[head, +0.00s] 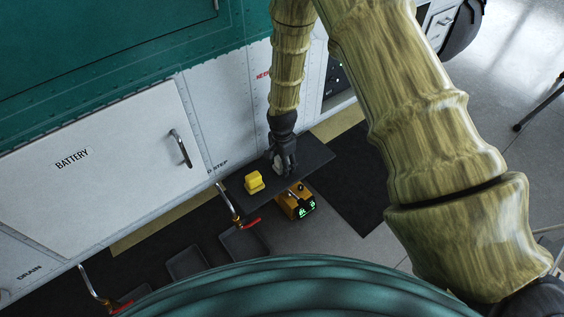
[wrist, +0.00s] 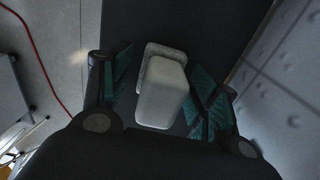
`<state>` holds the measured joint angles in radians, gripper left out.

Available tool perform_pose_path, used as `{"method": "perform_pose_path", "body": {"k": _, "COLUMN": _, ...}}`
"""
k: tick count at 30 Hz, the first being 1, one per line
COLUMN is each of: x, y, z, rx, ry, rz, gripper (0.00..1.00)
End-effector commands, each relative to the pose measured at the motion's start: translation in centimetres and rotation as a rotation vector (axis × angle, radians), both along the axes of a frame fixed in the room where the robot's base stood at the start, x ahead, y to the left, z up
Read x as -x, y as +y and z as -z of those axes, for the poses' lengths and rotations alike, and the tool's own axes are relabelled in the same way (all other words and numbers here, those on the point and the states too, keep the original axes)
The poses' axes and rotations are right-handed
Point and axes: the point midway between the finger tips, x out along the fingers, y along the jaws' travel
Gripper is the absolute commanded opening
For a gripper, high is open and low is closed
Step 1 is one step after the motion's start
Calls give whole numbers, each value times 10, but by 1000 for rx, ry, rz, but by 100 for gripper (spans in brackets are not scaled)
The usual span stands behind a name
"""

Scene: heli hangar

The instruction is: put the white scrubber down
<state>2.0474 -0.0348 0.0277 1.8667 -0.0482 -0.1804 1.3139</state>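The white scrubber (wrist: 163,96) is a pale block with a grey rough layer at its far end. In the wrist view it lies between the two fingers of my gripper (wrist: 160,88). The fingers stand apart, with a dark gap between the left pad and the scrubber; the right pads are close to its side, and I cannot tell whether they touch. In the head view my gripper (head: 284,167) points down at the dark step (head: 306,160), with a bit of the scrubber (head: 277,168) showing beside the fingers. The scrubber appears to rest on the step.
A yellow block (head: 254,182) stands on the step to the left of my gripper. An orange device (head: 297,203) with green lights is below the step's front edge. The white panel with a battery door (head: 100,160) rises behind. A red-ended handle (head: 240,222) is at the left.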

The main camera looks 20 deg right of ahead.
Motion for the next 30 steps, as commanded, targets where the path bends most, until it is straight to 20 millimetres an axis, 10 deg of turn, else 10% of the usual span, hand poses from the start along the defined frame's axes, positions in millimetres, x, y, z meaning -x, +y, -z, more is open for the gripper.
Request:
{"method": "perform_pose_path", "body": {"k": 11, "x": 0, "y": 0, "z": 6, "rx": 0, "ry": 0, "rz": 0, "gripper": 61}}
{"method": "perform_pose_path", "body": {"k": 30, "x": -4, "y": 0, "z": -60, "rx": 0, "ry": -2, "rz": 0, "gripper": 61}}
